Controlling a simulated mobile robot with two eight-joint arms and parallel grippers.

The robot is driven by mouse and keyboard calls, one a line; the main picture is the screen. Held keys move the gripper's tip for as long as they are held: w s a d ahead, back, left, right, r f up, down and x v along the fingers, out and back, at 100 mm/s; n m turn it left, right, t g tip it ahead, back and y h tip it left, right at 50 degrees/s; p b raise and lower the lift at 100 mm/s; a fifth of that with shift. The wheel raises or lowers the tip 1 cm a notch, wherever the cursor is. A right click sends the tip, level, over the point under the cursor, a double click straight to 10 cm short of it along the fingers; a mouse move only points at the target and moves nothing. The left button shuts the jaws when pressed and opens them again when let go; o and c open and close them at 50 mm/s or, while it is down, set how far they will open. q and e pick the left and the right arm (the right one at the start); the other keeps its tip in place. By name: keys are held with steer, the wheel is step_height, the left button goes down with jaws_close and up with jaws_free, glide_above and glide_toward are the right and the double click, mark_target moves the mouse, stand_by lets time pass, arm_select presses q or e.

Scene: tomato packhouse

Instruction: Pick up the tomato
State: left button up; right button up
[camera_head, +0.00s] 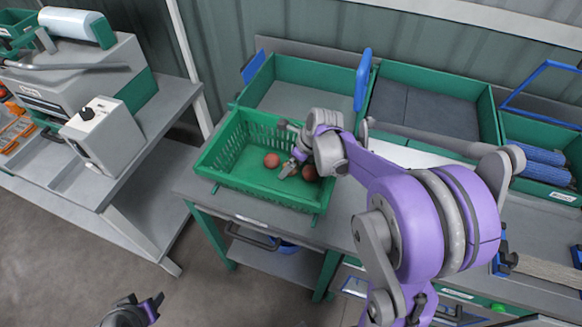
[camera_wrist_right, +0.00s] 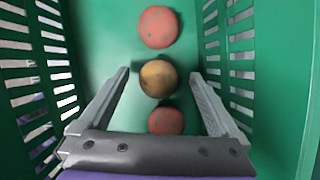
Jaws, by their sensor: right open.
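Three tomatoes lie in a row on the floor of the green crate (camera_head: 262,197). In the right wrist view they are a red one (camera_wrist_right: 158,27) at the top, an orange-yellow one (camera_wrist_right: 158,78) in the middle and a red one (camera_wrist_right: 166,121) nearest the gripper's base. The head view shows two tomatoes, one on the left (camera_head: 271,160) and one on the right (camera_head: 309,173). My right gripper (camera_wrist_right: 160,74) is open and inside the crate, with the orange-yellow tomato between its fingertips, not clasped. My left gripper (camera_head: 152,304) is at the bottom edge, partly cut off, away from the crate.
The slatted crate walls stand close on both sides of my right gripper. Larger green bins (camera_head: 300,75) stand behind the crate, with blue rolls (camera_head: 540,165) at the far right. A grey bench with a machine (camera_head: 105,135) is at left. Floor shows between the benches.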

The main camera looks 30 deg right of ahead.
steer(key=shift+w+a+f, duration=0.1)
steer(key=shift+a+f, duration=0.1)
steer(key=shift+f, duration=0.35)
steer(key=c, duration=1)
